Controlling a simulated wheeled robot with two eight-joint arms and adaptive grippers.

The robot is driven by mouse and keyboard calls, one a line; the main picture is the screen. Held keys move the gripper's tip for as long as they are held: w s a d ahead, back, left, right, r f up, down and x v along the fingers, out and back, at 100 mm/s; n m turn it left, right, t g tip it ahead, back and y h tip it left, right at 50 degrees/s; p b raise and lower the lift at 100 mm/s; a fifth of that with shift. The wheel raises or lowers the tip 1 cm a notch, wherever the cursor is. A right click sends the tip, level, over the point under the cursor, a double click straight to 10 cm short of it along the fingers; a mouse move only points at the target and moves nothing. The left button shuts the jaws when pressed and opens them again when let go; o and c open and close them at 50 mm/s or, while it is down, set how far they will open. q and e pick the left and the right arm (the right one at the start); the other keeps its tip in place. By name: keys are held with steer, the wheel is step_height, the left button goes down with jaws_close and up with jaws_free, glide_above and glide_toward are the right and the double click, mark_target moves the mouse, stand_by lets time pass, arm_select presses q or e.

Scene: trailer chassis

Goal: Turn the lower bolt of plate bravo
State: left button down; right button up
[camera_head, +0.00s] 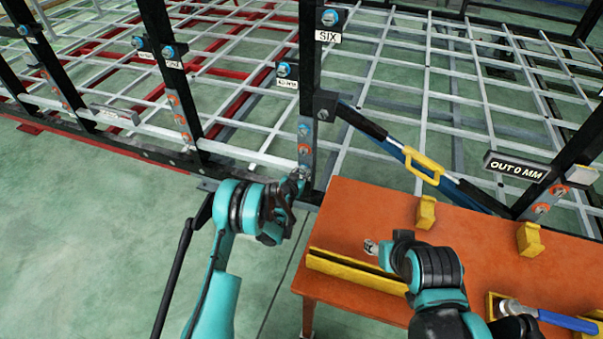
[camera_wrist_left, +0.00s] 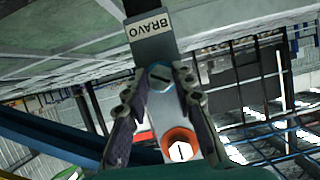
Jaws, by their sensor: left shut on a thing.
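Plate bravo (camera_head: 304,142) is a grey plate low on the black post beside the table; its BRAVO label (camera_wrist_left: 150,24) reads upside down in the left wrist view. My left gripper (camera_head: 298,175) is at the plate's lower end. In the left wrist view its two fingers (camera_wrist_left: 160,82) are shut on either side of the blue-ringed lower bolt (camera_wrist_left: 160,77), the one nearer the label. The other bolt (camera_wrist_left: 180,147), with an orange ring, stands clear of the fingers. My right gripper (camera_head: 400,242) is over the table; its fingers do not show clearly.
The orange table (camera_head: 350,205) carries yellow blocks (camera_head: 530,239), a yellow rail (camera_head: 357,270) and a blue-handled tool (camera_head: 565,320). A blue-black bar with a yellow handle (camera_head: 423,166) slopes behind the table. Black posts and a metal grid fill the back. Green floor lies open at left.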

arm_select(q)
steer(key=shift+n, duration=0.3)
steer(key=shift+a+n+h, duration=0.15)
steer(key=shift+n+h, duration=0.65)
steer(key=shift+n+g+h, duration=0.4)
steer(key=shift+n+h, duration=0.4)
steer(key=shift+n, duration=0.4)
steer(key=shift+w, duration=0.1)
steer(key=c, duration=1.2)
jaws_free()
